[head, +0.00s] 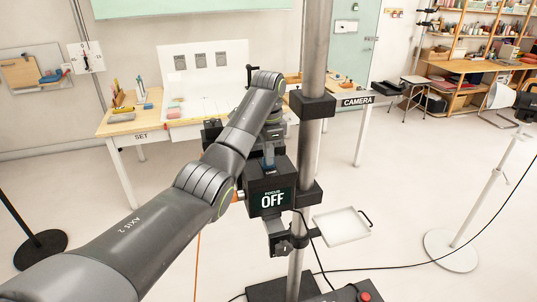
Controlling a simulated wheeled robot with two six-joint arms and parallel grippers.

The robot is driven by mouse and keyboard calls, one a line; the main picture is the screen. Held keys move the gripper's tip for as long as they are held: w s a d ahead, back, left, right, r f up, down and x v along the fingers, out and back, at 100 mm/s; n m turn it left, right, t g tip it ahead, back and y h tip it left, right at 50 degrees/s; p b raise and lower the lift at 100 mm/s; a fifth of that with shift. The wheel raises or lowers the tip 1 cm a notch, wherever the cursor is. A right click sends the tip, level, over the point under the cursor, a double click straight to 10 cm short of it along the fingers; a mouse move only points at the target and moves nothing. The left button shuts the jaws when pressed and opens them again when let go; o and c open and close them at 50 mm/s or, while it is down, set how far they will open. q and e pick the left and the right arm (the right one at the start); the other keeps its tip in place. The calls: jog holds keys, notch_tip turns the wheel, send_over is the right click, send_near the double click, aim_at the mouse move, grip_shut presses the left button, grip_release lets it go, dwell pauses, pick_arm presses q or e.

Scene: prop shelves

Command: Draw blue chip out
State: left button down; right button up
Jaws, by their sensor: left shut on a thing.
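A thin blue chip (268,161) stands upright at the top of this box. My left arm reaches in from the left, and its left gripper (268,148) points down above the box. The gripper is shut on the blue chip. The chip's lower end meets the box top; how deep it sits inside cannot be told. My right gripper is not in view.
A white tray (342,226) sits right of the pole at lower height. Behind, a table marked SET (118,128) holds small blocks, and a table marked CAMERA (350,112) stands to its right. A white stand (484,205) is at right. Cables cross the open floor.

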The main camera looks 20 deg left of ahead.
pick_arm(q)
jog(key=c, duration=1.5)
grip_release()
